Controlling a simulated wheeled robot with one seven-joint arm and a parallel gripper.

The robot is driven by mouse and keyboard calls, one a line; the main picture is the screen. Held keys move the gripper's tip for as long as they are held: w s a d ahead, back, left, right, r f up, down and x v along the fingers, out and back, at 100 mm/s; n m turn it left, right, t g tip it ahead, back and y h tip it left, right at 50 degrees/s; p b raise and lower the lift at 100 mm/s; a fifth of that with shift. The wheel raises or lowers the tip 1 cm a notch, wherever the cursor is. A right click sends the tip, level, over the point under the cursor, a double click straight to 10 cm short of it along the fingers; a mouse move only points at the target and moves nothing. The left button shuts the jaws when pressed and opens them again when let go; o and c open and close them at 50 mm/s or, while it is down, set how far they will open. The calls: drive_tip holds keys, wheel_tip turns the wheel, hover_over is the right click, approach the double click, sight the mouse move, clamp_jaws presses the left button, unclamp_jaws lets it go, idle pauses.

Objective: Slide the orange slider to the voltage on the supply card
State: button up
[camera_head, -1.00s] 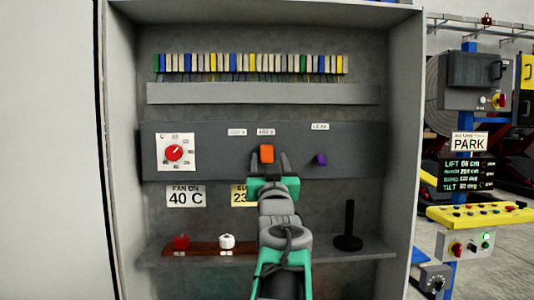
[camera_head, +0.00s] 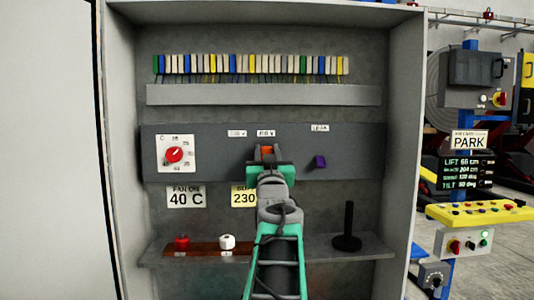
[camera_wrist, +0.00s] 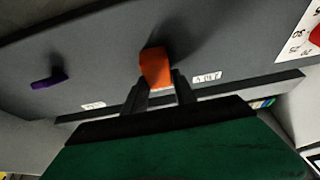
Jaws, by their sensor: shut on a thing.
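The orange slider (camera_head: 267,151) is on the dark panel (camera_head: 215,165), below the right one of two small white labels, which appears to read 400 V (camera_head: 266,133). The other label (camera_head: 237,133) is to its left. My gripper (camera_head: 266,156) is at the slider and hides its lower part. In the wrist view the orange slider (camera_wrist: 155,66) sits between the two dark fingertips (camera_wrist: 158,88), and the gripper is shut on it. The yellow supply card (camera_head: 244,197) below the panel reads 230; my arm partly covers its right edge.
A purple switch (camera_head: 320,162) sits right of the slider, also in the wrist view (camera_wrist: 49,80). A white dial with a red knob (camera_head: 174,154) is at left. A shelf (camera_head: 350,257) below holds a red button, a white button and a black post (camera_head: 348,225).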

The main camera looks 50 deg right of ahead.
clamp_jaws()
idle(0.8)
